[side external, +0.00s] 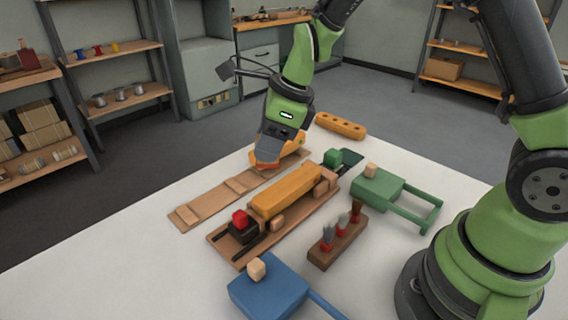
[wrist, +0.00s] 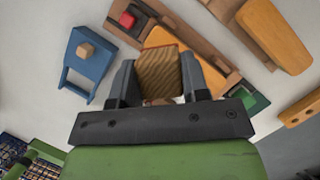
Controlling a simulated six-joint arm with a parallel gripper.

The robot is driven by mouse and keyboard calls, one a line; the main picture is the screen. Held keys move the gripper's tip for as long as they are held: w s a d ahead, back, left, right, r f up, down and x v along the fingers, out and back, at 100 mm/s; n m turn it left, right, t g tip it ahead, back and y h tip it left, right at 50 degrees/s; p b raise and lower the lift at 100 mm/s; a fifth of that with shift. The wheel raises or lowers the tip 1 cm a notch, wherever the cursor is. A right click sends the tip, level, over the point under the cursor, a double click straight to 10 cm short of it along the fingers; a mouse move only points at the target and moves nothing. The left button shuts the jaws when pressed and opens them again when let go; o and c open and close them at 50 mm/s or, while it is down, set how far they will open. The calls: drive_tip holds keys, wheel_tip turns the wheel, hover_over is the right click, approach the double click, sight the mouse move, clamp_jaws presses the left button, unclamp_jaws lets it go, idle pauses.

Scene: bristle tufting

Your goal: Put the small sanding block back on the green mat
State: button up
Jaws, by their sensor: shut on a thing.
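My gripper (side external: 269,150) is above the wooden boards in the side view. In the wrist view its two dark fingers (wrist: 158,82) are shut on the small sanding block (wrist: 160,70), a tan, striped block with a reddish edge. The block shows as a brownish-red piece (side external: 266,158) under the gripper in the side view, apparently off the table. The green mat (side external: 351,157) is a dark green patch right of the gripper, at the far end of the fixture board; a dark green block is at its left edge. It also shows in the wrist view (wrist: 257,103).
An orange bar (side external: 285,190) sits on the fixture board (side external: 228,240) with a red-topped black piece (side external: 240,222). A wooden strip (side external: 205,205) lies behind. A green stand (side external: 378,188), blue stand (side external: 267,290), tool rack (side external: 335,245) and holed orange bar (side external: 340,125) surround it.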

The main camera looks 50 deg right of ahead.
drive_tip(key=w+d+f+m+t+h, duration=0.1)
drive_tip(key=w+d+m, duration=0.1)
drive_tip(key=d, duration=0.5)
drive_tip(key=w+d+f+m, duration=0.1)
drive_tip(key=w+d+m, duration=0.15)
drive_tip(key=d, duration=0.55)
drive_tip(key=m+h, duration=0.2)
drive_tip(key=m, duration=0.3)
hover_over(348, 156)
drive_tip(key=shift+n, duration=0.25)
wheel_tip(348, 156, down, 7)
drive_tip(key=shift+a+f, duration=0.1)
drive_tip(key=shift+f, duration=2.4)
drive_tip(key=o, duration=0.9)
drive_tip(key=shift+f, duration=0.1)
